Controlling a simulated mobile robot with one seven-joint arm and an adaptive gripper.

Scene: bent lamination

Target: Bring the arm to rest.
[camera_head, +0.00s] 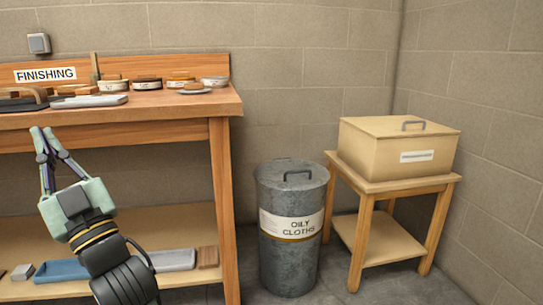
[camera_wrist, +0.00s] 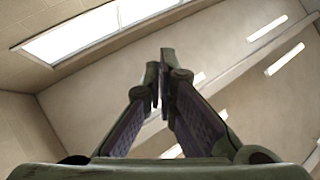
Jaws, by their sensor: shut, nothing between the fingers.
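My gripper (camera_head: 42,132) is raised in front of the wooden workbench (camera_head: 165,112), at the lower left of the head view. Its fingers point up, with the tips a little below the bench's front edge in the picture. In the wrist view, the two fingertips (camera_wrist: 161,80) meet or nearly meet, with nothing held between them. Beyond them, the wrist view shows only ceiling, lights and wall. My forearm runs down to the bottom edge of the head view.
The bench top holds several tins and a grey tray (camera_head: 100,100); its lower shelf holds a blue tray (camera_head: 62,270). A lidded metal bin marked OILY CLOTHS (camera_head: 290,262) stands right of the bench. A beige box (camera_head: 375,150) sits on a small wooden stand (camera_head: 365,235).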

